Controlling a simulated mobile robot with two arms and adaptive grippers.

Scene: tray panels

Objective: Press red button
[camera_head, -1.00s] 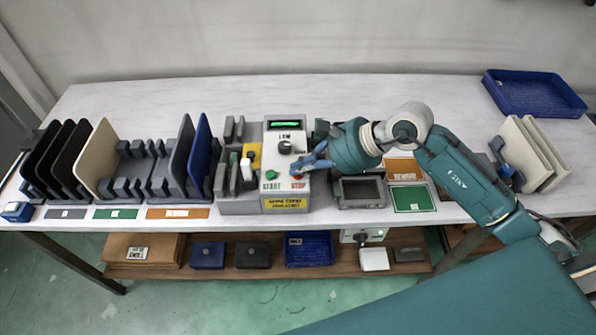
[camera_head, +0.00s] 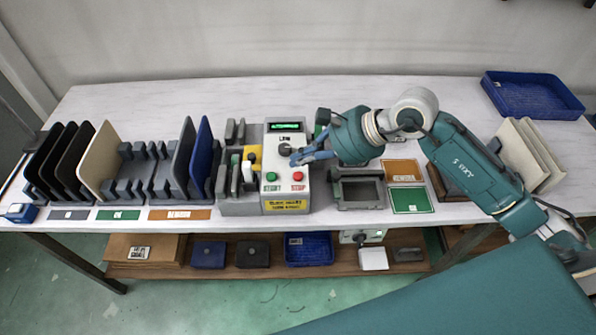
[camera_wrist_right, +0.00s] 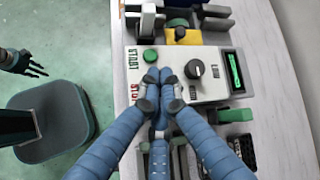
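The red button (camera_head: 297,176) is on the front right of the white control box (camera_head: 288,190), beside a green button (camera_head: 271,177). My right gripper (camera_head: 294,160) has its blue fingers together, just behind the red button and near the dark knob (camera_head: 285,149). It appears apart from the red button in the head view. In the right wrist view its fingertips (camera_wrist_right: 157,76) are close together with nothing between them, and the red button is hidden behind the fingers. My left gripper (camera_wrist_right: 20,64) shows small and dark at the upper left of that view, its fingers spread.
A grey slotted rack (camera_head: 235,205) stands close left of the box. A grey framed tray (camera_head: 362,205) and a green panel (camera_head: 410,200) lie to the right. A blue tray (camera_head: 530,94) is at the back right.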

